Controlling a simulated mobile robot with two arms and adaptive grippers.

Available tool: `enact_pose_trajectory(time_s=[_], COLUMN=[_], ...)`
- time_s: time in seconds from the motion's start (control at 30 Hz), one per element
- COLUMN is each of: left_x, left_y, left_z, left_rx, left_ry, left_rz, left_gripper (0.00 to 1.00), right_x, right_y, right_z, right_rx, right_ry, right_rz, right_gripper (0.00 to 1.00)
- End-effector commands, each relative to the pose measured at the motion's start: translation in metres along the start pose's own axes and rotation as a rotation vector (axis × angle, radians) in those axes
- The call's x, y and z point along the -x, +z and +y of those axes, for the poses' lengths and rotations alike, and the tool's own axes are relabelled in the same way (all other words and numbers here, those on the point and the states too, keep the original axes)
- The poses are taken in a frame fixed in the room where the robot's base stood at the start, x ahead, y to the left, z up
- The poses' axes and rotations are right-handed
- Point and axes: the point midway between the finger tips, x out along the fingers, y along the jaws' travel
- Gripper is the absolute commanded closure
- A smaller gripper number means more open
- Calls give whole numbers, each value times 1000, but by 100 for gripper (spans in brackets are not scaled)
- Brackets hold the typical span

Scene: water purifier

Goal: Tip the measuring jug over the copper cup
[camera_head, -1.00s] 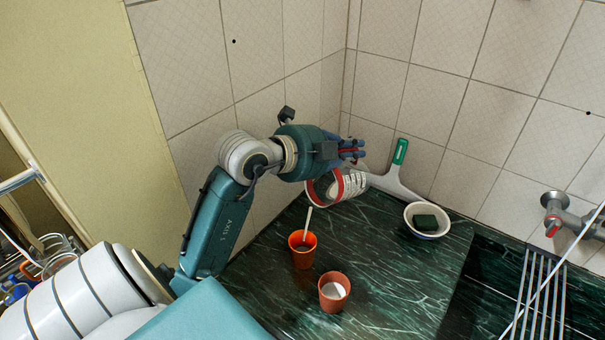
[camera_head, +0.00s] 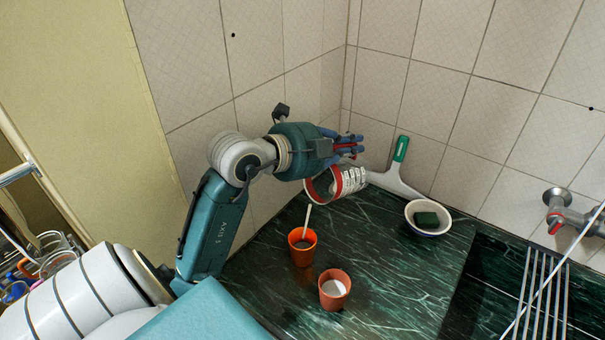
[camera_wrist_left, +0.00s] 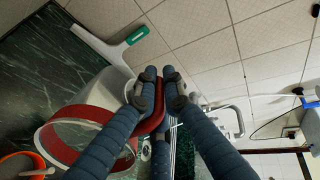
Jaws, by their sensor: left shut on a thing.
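My left gripper (camera_head: 347,147) is shut on the measuring jug's red handle; the wrist view shows its fingers (camera_wrist_left: 158,88) around that handle. The measuring jug (camera_head: 351,180) is clear with a red band and white markings. It is tilted, with its red-rimmed mouth facing left and down, and shows in the wrist view (camera_wrist_left: 112,98). An orange cup (camera_head: 302,254) stands upright below the mouth. The copper cup (camera_head: 334,291), with white contents, stands nearer the front. My right gripper is out of view.
A squeegee with a green handle (camera_head: 400,149) leans by the tiled wall behind the jug. A white bowl with a green sponge (camera_head: 427,220) stands to the right. The sink with a metal rack (camera_head: 545,290) lies further right. Dark green counter is bare around the cups.

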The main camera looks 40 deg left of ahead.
Motion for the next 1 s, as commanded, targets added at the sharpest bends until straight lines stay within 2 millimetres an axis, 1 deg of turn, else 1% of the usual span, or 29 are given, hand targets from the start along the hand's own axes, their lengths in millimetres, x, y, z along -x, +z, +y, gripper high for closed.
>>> enact_pose_trajectory(time_s=[1.0], left_x=[13], left_y=[0], left_z=[-2], left_rx=[-2], left_ry=[-60], left_rz=[1], left_gripper=[100], right_x=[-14], right_y=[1], right_z=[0], right_rx=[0], right_ry=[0], right_rz=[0], right_gripper=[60])
